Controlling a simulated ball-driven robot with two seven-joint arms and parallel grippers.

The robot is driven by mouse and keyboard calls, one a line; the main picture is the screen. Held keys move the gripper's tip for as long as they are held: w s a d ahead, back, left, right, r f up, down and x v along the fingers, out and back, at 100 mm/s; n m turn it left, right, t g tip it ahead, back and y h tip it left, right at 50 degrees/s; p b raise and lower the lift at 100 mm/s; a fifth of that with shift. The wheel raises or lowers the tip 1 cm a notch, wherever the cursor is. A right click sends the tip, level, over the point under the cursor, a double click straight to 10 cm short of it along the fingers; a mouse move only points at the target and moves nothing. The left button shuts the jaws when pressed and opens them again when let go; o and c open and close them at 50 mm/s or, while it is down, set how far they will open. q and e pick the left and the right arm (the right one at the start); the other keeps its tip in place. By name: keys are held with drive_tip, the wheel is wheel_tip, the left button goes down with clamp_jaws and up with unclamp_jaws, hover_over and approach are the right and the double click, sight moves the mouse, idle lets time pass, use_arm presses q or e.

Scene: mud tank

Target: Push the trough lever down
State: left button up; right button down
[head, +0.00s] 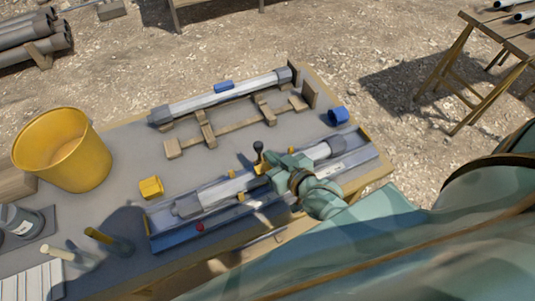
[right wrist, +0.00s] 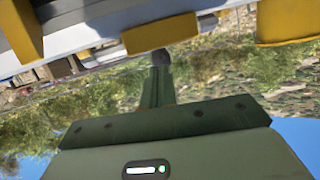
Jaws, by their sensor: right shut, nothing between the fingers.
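The trough (head: 160,240) is a long blue-grey channel along the front of the table, with a grey pipe (head: 226,191) lying in it. The trough lever (head: 258,147) is a short upright stalk with a dark knob, in a yellow mount at the middle of the trough's far side. My right gripper (head: 260,181) is shut and empty, low over the pipe and just in front of the lever. Contact cannot be told. The right wrist view shows its closed fingers (right wrist: 157,75) below yellow parts (right wrist: 150,37). My left gripper is not in view.
A second pipe (head: 225,94) rests on a wooden rack (head: 207,130) behind the trough. A yellow bucket (head: 65,150), a yellow fitting (head: 151,187) and a blue fitting (head: 338,116) stand on the table. Brushes (head: 105,239) stand at the front left.

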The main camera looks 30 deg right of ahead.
drive_tip(key=shift+x, duration=1.05)
drive_tip(key=shift+r, duration=0.1)
drive_tip(key=shift+r+p, duration=0.1)
drive_tip(key=shift+p, duration=0.2)
drive_tip(key=w+f+m+g+p, duration=0.1)
drive_tip(key=w+g+p, duration=0.7)
drive_tip(key=p, duration=0.5)
drive_tip(key=shift+w+d+f+g, duration=0.25)
drive_tip(key=shift+w+f+g, duration=0.1)
drive_tip(key=shift+g, duration=0.85)
